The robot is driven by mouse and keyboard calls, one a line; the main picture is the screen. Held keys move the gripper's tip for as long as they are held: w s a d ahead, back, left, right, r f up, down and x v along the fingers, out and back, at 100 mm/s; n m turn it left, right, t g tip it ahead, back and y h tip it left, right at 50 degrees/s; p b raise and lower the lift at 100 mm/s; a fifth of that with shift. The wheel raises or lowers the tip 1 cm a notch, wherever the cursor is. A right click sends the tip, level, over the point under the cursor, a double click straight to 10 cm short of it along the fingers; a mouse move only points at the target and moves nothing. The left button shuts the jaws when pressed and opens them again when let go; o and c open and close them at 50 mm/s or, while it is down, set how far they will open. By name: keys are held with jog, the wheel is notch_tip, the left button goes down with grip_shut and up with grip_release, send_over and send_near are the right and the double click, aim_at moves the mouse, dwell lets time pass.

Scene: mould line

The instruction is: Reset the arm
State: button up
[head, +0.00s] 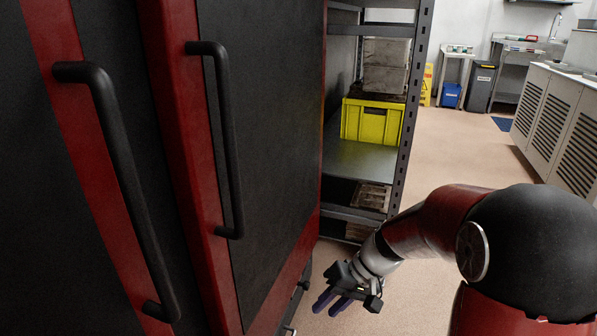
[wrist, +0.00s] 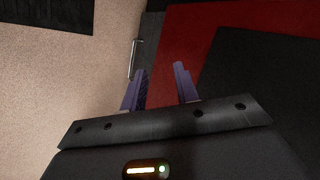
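My gripper (head: 333,303) shows low in the middle of the head view, at the end of my red and black arm. It hangs in front of the lower right edge of the red and black cabinet (head: 262,150), above the floor. In the wrist view my gripper (wrist: 160,88) has its two purple fingers apart with nothing between them. Behind the fingers the wrist view shows the red and black front of the cabinet. I cannot tell the exact gap between the fingers and the cabinet.
Two black bar handles, one on the left (head: 125,180) and one on the right (head: 225,140), stick out from the cabinet. A grey shelf rack (head: 408,130) holds a yellow crate (head: 371,122). A louvred counter (head: 552,115) stands at right. The floor (head: 460,150) between is clear.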

jog(key=s+d+r+m+t+h+p, duration=0.1)
jog(key=s+d+r+t+h, duration=0.2)
jog(key=s+r, duration=0.4)
jog(key=s+d+r+m+t+h+p, duration=0.1)
jog(key=s+d+r+t+h+p, duration=0.1)
jog(key=s+d+r, duration=0.3)
jog(key=s+r+t+h, duration=0.1)
jog(key=s+r, duration=0.2)
jog(key=r, duration=0.1)
jog(key=shift+s+d+r+h, duration=0.15)
jog(key=shift+s+d+h, duration=0.15)
jog(key=shift+d+h, duration=0.1)
